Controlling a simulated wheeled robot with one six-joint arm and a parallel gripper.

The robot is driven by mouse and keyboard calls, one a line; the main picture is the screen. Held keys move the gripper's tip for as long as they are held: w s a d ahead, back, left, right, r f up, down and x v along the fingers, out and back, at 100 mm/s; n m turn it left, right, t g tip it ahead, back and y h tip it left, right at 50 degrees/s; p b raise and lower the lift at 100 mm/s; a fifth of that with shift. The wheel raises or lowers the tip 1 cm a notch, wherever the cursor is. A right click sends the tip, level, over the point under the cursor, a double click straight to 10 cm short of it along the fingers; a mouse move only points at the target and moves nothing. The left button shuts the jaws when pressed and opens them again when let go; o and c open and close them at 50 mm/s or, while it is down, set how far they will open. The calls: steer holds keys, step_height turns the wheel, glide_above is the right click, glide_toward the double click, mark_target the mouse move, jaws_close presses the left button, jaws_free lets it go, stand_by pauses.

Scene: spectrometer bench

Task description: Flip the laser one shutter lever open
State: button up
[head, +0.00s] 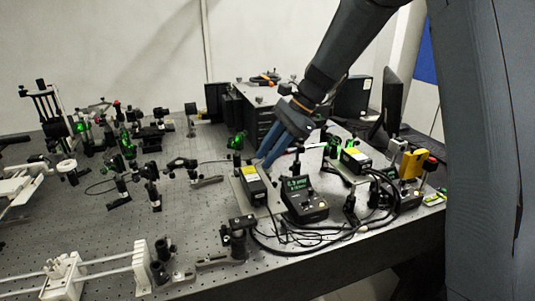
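My gripper (266,161) comes down from the upper right, its blue fingers pointing down and left. The fingertips are just above and right of a small dark laser box with a yellow label (251,186) on a light plate. A second dark laser box with a yellow label (356,159) stands further right. I cannot read which box is laser one. The shutter lever is too small to make out, and the fingers may cover it. I cannot tell whether the fingers are apart, closed or touching anything.
A black controller with a green display (304,199) stands right of the nearer laser, with cables looping around it. A dark post mount (237,237) stands in front. Optics mounts (127,147) crowd the left of the perforated bench (205,222). A monitor (395,105) stands at the back right.

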steer(key=b+v, duration=0.1)
steer(key=v, duration=0.6)
steer(key=shift+d+r+b, duration=0.2)
steer(key=shift+r+b, duration=0.15)
steer(key=shift+b, duration=0.05)
steer(key=shift+f, duration=0.1)
